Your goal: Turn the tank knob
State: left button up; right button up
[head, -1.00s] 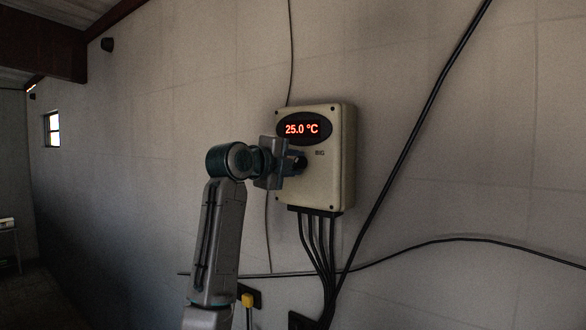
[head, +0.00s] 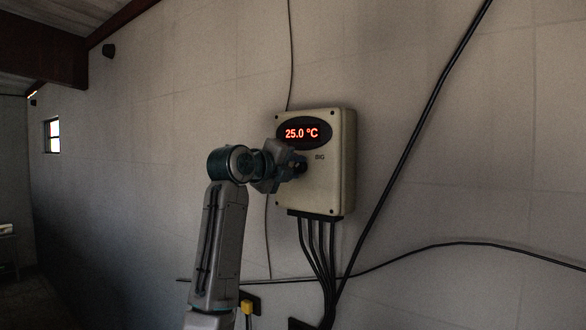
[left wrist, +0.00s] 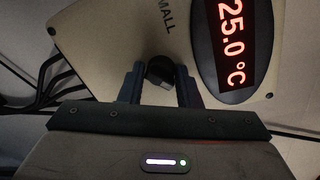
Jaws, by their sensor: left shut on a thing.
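The tank knob (left wrist: 160,72) is a small dark round knob on the face of a beige control box (head: 330,190). The box hangs on the wall and its red display (head: 302,133) reads 25.0 °C. My left gripper (head: 297,168) is at the box's face, just below the display. In the left wrist view its two fingers (left wrist: 160,84) stand on either side of the knob, shut on it. The gripper hides most of the knob in the head view. The lettering "BIG" shows right of the gripper, and "MALL" shows in the left wrist view. My right gripper is not in view.
Several black cables (head: 318,250) run down from the box's underside. A thick black cable (head: 420,110) crosses the wall to the right of the box. A yellow fitting (head: 247,307) sits low on the wall. The wall around the box is otherwise mostly bare.

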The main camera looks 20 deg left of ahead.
pick_arm(q)
jog(key=shift+r, duration=0.2)
jog(key=o, duration=0.9)
jog(key=shift+f, duration=0.1)
jog(key=shift+o, duration=0.2)
jog(key=shift+s, duration=0.1)
jog(key=shift+s+a+f+b, duration=0.1)
jog(key=shift+s+f+b, duration=0.05)
jog(key=shift+s+b, duration=0.2)
jog(key=b+v, duration=0.4)
jog(key=v, duration=0.6)
jog(key=shift+b, duration=0.4)
